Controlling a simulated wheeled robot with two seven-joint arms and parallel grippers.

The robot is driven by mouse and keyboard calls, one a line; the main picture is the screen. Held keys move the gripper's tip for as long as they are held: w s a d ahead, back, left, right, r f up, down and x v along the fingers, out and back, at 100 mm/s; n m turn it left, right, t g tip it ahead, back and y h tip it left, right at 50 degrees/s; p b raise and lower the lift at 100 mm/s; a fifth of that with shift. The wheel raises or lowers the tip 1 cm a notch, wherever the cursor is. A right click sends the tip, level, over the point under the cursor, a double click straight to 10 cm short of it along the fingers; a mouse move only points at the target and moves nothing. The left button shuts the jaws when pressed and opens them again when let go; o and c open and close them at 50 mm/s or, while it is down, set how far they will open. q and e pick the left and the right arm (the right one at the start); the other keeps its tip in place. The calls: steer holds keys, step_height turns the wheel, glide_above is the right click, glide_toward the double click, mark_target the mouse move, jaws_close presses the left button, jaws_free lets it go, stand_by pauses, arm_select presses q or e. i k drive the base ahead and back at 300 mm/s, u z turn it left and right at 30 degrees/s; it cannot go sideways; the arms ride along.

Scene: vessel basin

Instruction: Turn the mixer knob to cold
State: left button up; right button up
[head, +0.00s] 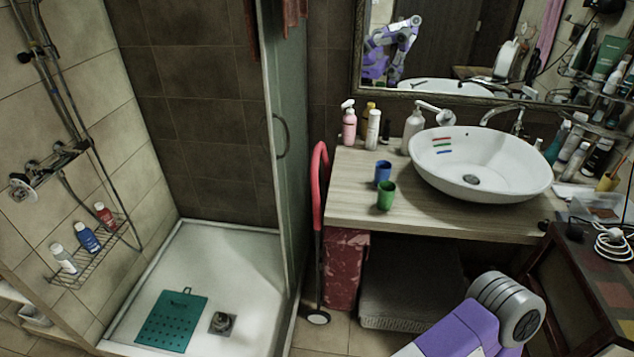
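A chrome basin tap (518,124) stands behind the right side of the white vessel basin (535,180), its curved spout reaching left over the rim. In the shower at the left, a chrome wall mixer (62,157) has a round handle (22,189) at its near end. I cannot tell which of these carries the knob, nor its hot or cold setting. One purple and grey link of my arm enters at the bottom right, below the counter and away from both fixtures. Neither gripper is in view.
Blue (382,173) and green (386,196) cups stand on the counter (350,197) left of the basin, with several bottles behind. Red, green and blue strips lie inside the basin. Crowded shelves and a dark cabinet (570,290) bound the right. A red-handled walker-like item (319,190) stands beside the shower glass.

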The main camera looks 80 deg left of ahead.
mark_target(448, 116)
steer(key=u, duration=0.95)
steer(key=k, duration=1.2)
steer(key=u, duration=1.05)
steer(key=i, duration=0.9)
